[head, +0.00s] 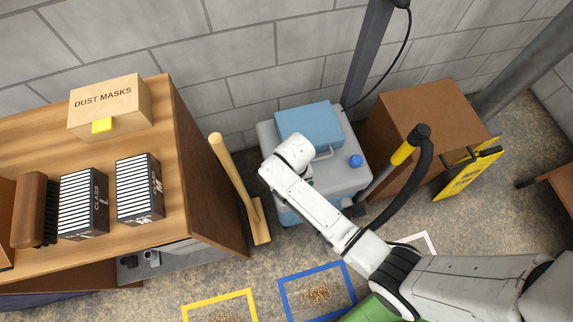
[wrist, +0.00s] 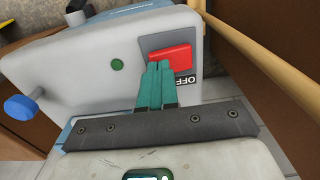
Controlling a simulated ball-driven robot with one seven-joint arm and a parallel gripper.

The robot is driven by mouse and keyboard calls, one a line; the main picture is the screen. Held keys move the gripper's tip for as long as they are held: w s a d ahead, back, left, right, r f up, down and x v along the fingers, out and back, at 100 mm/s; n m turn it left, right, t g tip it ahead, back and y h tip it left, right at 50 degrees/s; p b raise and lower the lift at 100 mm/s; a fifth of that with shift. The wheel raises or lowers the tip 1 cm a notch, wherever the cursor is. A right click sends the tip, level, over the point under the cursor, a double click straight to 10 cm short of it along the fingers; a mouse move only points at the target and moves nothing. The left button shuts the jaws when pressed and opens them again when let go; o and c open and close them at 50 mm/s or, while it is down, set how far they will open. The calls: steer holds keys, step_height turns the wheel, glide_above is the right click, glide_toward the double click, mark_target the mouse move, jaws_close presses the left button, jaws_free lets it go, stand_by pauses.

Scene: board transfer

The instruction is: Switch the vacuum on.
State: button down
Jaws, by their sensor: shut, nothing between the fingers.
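The vacuum (head: 346,180) stands on the floor by the wall, with a grey body and a blue top. In the wrist view its grey face (wrist: 70,70) carries a red switch (wrist: 172,55), a partly covered label reading OFF (wrist: 188,80) and a small dark green round light or button (wrist: 117,64). My gripper (wrist: 158,66) is shut and empty, its teal fingertips over the lower edge of the red switch. I cannot tell whether they touch it. In the head view my arm hides the switch and the fingers.
A wooden-handled broom (head: 228,172) leans left of the vacuum, beside a wooden bench (head: 205,185). A black hose (head: 420,175) and a brown cabinet (head: 400,110) are on the right. Blue (head: 283,292) and yellow (head: 187,314) floor frames lie in front.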

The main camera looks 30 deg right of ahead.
steer(key=shift+f, duration=0.4)
step_height(320, 180, up, 7)
steer(key=p, duration=0.7)
stand_by(0.5)
stand_by(0.5)
